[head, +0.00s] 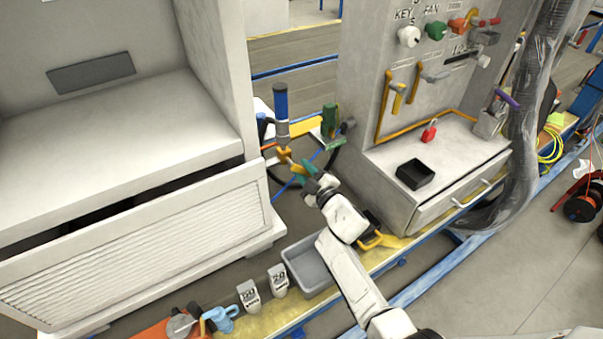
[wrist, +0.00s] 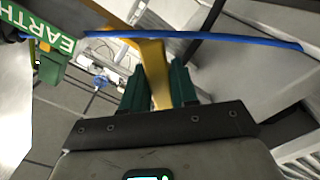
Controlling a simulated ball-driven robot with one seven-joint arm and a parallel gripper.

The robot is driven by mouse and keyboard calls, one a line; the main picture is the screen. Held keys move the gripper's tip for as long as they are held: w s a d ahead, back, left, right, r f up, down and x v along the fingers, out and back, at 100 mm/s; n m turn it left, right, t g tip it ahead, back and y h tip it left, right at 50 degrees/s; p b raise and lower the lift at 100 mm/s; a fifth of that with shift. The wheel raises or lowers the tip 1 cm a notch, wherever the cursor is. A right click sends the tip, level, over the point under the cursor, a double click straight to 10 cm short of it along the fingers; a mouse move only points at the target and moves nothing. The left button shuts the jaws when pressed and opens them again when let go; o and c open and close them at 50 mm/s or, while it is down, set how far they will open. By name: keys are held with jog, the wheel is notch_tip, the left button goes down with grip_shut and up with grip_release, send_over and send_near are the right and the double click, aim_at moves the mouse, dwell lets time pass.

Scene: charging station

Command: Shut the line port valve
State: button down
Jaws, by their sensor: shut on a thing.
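My gripper (head: 305,168) reaches in between the two cabinets, with its green fingers by a small yellow-orange lever (head: 284,154) under an upright blue-topped grey cylinder (head: 281,112). In the wrist view, the green fingers of my gripper (wrist: 157,82) are closed on a yellow handle (wrist: 154,62). This looks like the line port valve's lever, but no label on it can be read.
A green block marked EARTH (wrist: 55,48) is close at left in the wrist view. The left cabinet (head: 120,115) and the right panel cabinet (head: 365,85) flank the arm. A grey bin (head: 306,268), a black tray (head: 414,174) and a red padlock (head: 429,131) are nearby.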

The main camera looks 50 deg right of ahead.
jog(key=n, duration=0.2)
jog(key=d+r+n, duration=0.1)
jog(key=n, duration=0.1)
jog(key=shift+s+r+n, duration=0.15)
jog(key=shift+r+n, duration=0.05)
jog(key=shift+n, duration=0.1)
jog(key=shift+r+n, duration=0.35)
jog(key=shift+n, duration=0.65)
jog(key=shift+r+n, duration=0.3)
jog(key=shift+n, duration=0.7)
jog(key=c, duration=1)
grip_release()
jog(key=shift+r, duration=0.1)
jog(key=shift+o, duration=0.2)
jog(key=shift+s, duration=0.1)
jog(key=p+v, duration=0.1)
jog(key=v, duration=0.9)
jog(key=shift+s, duration=0.3)
jog(key=shift+a, duration=0.1)
jog(key=shift+r+p, duration=0.1)
jog(key=shift+p, duration=0.2)
